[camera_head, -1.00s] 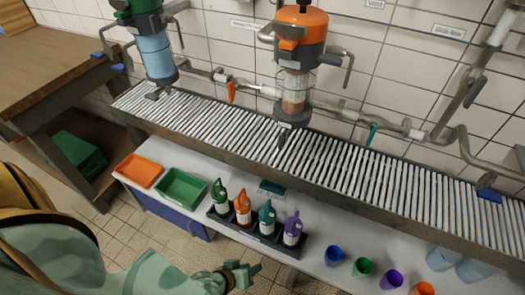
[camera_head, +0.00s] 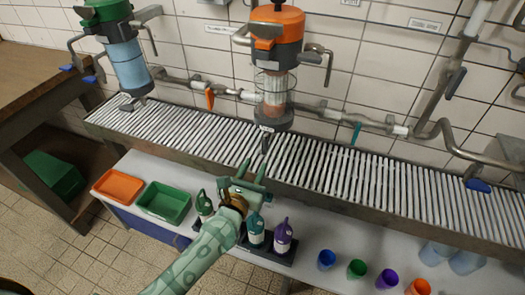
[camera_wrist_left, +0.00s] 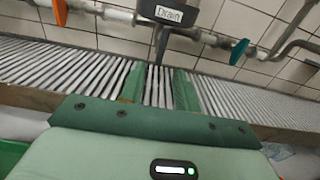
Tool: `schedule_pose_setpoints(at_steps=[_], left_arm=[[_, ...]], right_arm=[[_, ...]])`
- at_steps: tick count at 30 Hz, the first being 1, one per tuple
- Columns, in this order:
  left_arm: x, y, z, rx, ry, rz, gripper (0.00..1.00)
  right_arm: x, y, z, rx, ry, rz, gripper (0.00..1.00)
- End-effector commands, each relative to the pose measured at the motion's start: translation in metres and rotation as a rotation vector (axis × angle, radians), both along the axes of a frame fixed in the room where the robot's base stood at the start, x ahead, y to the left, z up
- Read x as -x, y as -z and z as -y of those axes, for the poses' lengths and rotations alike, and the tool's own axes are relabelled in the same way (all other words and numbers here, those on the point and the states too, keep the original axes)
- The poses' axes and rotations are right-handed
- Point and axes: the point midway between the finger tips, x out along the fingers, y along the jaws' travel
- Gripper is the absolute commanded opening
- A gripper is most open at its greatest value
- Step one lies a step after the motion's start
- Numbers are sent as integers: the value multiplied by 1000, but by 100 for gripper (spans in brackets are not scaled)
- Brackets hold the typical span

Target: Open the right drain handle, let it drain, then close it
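The right filter unit (camera_head: 276,30) has an orange top and a clear bowl. Its dark drain fitting (camera_head: 273,121) bears a label reading "Drain" in the left wrist view (camera_wrist_left: 169,13). The dark drain handle (camera_head: 265,143) hangs below it and also shows in the wrist view (camera_wrist_left: 161,42). A green-topped filter unit (camera_head: 122,50) stands at left. My left gripper (camera_head: 253,170) is open, just in front of and below the drain handle. Its two green fingers (camera_wrist_left: 159,87) are apart with only slats seen between them. My right gripper is out of view.
A slatted grate (camera_head: 350,178) runs under both units. Below, the shelf holds an orange tray (camera_head: 118,187), a green tray (camera_head: 165,202), bottles (camera_head: 282,236) and coloured cups (camera_head: 357,269). Pipes with an orange lever (camera_head: 210,98) and teal lever (camera_head: 356,133) run along the wall.

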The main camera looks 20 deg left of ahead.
Motion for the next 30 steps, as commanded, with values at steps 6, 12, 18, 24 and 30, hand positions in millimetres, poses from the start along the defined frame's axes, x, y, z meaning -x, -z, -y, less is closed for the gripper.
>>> schedule_pose_setpoints(at_steps=[6, 12, 18, 24, 30], left_arm=[[-48, 1, 2, 0, 0, 0, 32], [-68, 2, 2, -2, 0, -1, 32], [-71, 1, 3, -3, 1, -1, 32], [-71, 1, 2, -3, 1, -1, 10], [-71, 1, 2, -3, 1, -1, 0]], right_arm=[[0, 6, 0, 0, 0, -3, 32], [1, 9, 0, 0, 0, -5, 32], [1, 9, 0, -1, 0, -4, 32], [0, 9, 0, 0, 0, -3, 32], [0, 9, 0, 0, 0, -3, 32]])
